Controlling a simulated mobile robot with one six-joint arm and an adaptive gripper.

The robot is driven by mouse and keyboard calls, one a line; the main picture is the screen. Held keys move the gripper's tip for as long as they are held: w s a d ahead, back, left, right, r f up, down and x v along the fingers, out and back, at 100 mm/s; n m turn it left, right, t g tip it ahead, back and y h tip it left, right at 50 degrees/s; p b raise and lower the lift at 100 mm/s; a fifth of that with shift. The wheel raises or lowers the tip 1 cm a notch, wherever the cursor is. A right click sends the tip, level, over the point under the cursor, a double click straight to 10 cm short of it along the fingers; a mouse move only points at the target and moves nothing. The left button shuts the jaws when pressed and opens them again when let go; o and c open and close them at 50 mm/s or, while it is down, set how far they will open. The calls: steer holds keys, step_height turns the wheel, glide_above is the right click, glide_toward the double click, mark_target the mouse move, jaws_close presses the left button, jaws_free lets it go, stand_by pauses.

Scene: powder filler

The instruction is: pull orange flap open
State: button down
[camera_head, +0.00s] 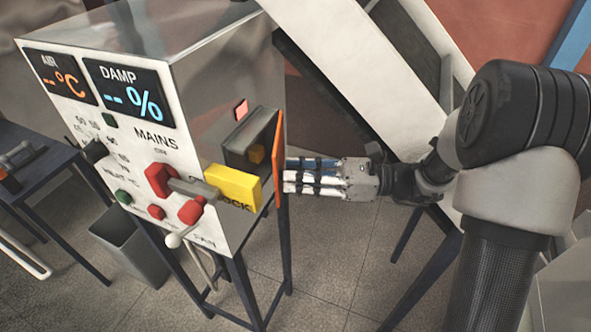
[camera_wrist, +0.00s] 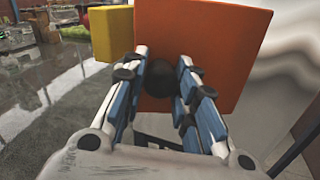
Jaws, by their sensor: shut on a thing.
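The orange flap (camera_head: 279,158) stands out from the right side of the white and metal machine, edge-on in the head view, with an opening (camera_head: 247,148) visible beside it. In the wrist view the flap (camera_wrist: 222,50) fills the upper middle, with a dark round knob (camera_wrist: 158,78) on its face. My gripper (camera_head: 287,177) reaches the flap from the right. In the wrist view its fingers (camera_wrist: 163,75) are closed around the knob.
A yellow block (camera_head: 232,187) marked with lettering juts out just left of the flap; it also shows in the wrist view (camera_wrist: 115,35). Red switches (camera_head: 160,180) sit on the front panel. A white slanted beam (camera_head: 335,70) rises behind my arm.

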steer(key=shift+w+r+n+g+p, duration=0.15)
steer(key=shift+n+g+p, duration=0.35)
steer(key=shift+g, duration=0.4)
steer(key=shift+d+n+g, duration=0.3)
steer(key=c, duration=1.2)
jaws_free()
steer(key=shift+c, duration=0.2)
step_height(320, 180, up, 10)
steer(key=shift+c, duration=0.2)
